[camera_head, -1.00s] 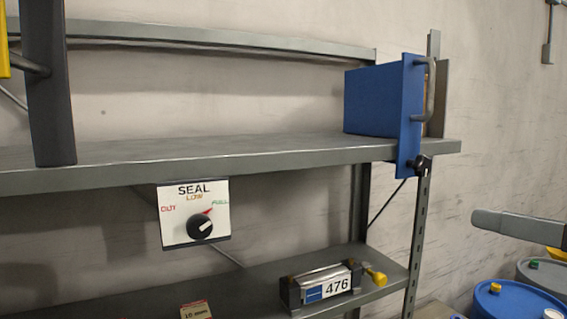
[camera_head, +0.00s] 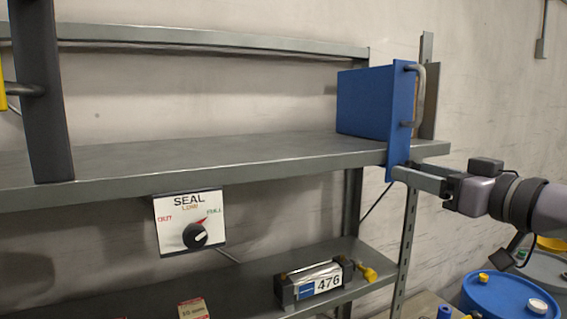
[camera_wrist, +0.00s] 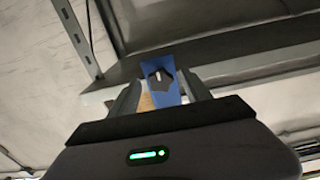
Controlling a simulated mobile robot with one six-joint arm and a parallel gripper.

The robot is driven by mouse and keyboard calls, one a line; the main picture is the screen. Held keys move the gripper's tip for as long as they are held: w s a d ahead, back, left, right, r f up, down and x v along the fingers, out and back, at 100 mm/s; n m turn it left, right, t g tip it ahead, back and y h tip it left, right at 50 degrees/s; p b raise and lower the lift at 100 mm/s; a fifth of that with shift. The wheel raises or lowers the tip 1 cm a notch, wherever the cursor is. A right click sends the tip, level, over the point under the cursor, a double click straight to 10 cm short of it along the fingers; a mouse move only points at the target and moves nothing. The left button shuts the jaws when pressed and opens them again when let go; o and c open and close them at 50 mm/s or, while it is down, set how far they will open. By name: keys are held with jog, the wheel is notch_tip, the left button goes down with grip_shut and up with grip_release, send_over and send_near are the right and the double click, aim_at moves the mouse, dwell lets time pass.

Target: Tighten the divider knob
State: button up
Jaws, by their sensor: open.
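The blue divider (camera_head: 401,120) with a grey handle stands at the right end of the upper shelf, its lower end hanging past the shelf's front edge. In the wrist view the dark divider knob (camera_wrist: 160,79), with a pale pointer mark, sits on the blue plate (camera_wrist: 165,98). My gripper (camera_head: 405,175) reaches in from the right at the divider's lower end. It hides the knob in the head view. In the wrist view my open fingers (camera_wrist: 160,92) lie on either side of the knob; whether they touch it I cannot tell.
The shelf edge (camera_head: 250,172) runs close beside my gripper, with a slotted upright (camera_head: 405,245) below. A SEAL dial panel (camera_head: 188,222) hangs under the shelf.

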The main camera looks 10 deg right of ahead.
jog(key=shift+c, duration=0.3)
grip_shut()
